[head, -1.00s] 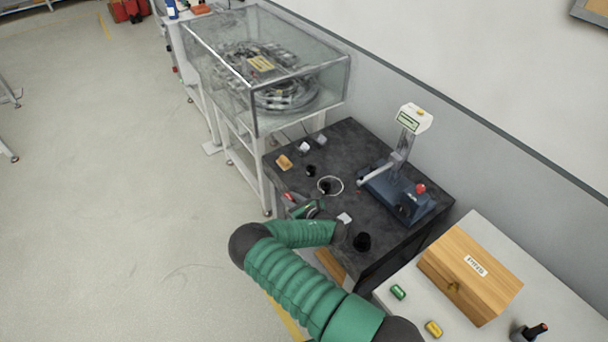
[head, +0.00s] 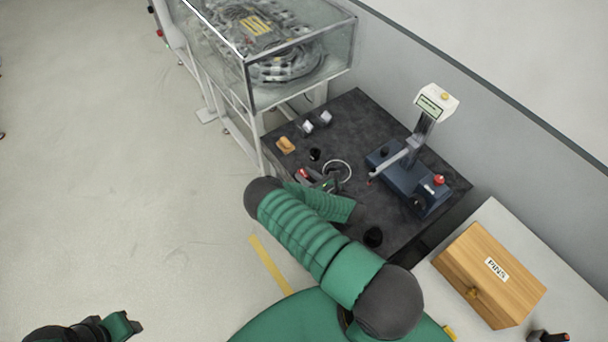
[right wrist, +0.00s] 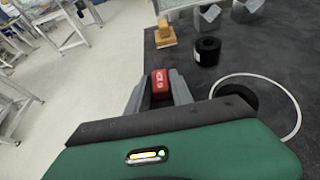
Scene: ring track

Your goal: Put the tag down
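A red tag (right wrist: 160,82) with white lettering sits between the two fingers of my right gripper (right wrist: 160,92) in the right wrist view. The fingers appear closed against its sides. In the head view the red tag (head: 304,174) shows small at my right gripper (head: 312,178), over the left edge of the dark table (head: 375,120). Whether the tag touches the tabletop cannot be told. My left gripper (head: 122,325) is partly in view at the bottom left, over the floor; its fingers are not clear.
A white ring (head: 337,170) lies just right of my right gripper. Beyond are a black cylinder (head: 315,154), an orange block (head: 285,145) and grey blocks (head: 316,122). A blue press-like device (head: 410,185) stands right. A wooden PINS box (head: 490,275) is on the nearer table.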

